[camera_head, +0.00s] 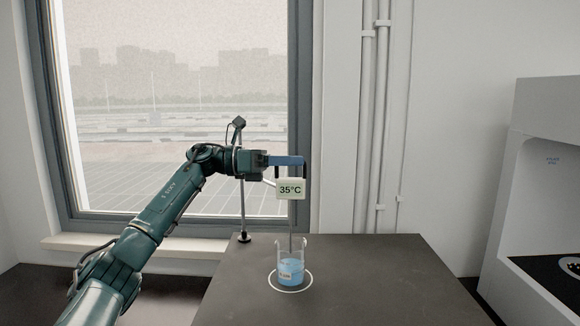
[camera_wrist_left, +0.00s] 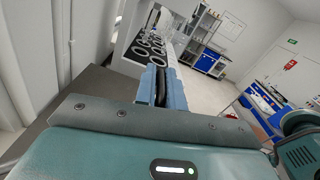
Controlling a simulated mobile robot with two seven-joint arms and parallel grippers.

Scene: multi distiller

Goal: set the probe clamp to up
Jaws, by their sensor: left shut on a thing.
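The probe unit (camera_head: 290,189) is a pale box reading 35°C, with a thin probe (camera_head: 290,235) hanging down from it. The probe's lower end reaches into a glass beaker (camera_head: 291,268) with blue liquid, standing inside a white ring on the dark bench. A thin upright stand (camera_head: 242,212) rises behind my gripper. My left gripper (camera_head: 297,161) is at the top of the probe unit, shut on a part that its fingers mostly hide, probably the probe clamp. In the left wrist view the fingers (camera_wrist_left: 161,85) are close together with a dark part between them. My right gripper is not in view.
The dark bench top (camera_head: 390,285) is clear to the right of the beaker. A white cabinet (camera_head: 545,160) stands at the far right. A window and wall pipes (camera_head: 375,120) are behind the bench.

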